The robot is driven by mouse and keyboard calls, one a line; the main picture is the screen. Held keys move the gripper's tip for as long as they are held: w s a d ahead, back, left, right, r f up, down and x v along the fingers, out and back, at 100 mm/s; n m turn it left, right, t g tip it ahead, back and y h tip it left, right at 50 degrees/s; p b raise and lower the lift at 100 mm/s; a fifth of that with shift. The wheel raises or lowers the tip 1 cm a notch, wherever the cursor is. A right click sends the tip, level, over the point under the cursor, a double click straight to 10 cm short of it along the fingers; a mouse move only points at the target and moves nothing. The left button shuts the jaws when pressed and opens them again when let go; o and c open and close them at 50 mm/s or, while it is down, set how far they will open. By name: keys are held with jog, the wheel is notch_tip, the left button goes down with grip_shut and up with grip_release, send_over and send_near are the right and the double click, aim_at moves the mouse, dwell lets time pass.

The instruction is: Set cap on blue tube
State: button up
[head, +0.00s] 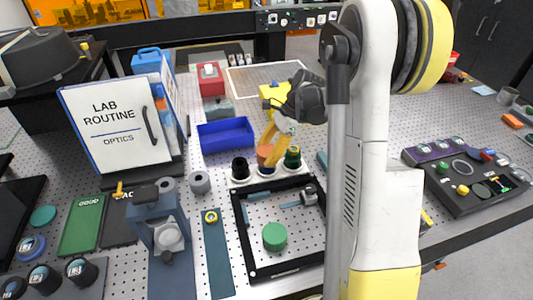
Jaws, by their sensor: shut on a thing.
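A small white rack (256,179) near the middle of the bench holds a row of short tubes. The left tube (240,167) has a black top, and the right tube (292,156) has a green top. My gripper (268,146), with yellow fingers, reaches down over the middle position. It is shut on an orange-brown cap (264,153). The cap is at or just above the middle tube (266,170), which shows a little blue. I cannot tell whether cap and tube touch; the fingers and neighbouring tubes hide part of this.
A blue open bin (226,134) stands just behind the rack. A black-framed tray (252,270) with a green disc (274,236) lies in front. A white LAB ROUTINE board (113,124) stands at left.

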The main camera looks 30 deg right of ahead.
jog(key=o, duration=1.1)
jog(key=shift+c, duration=0.2)
jog(key=v, duration=1.2)
jog(key=shift+s, duration=0.1)
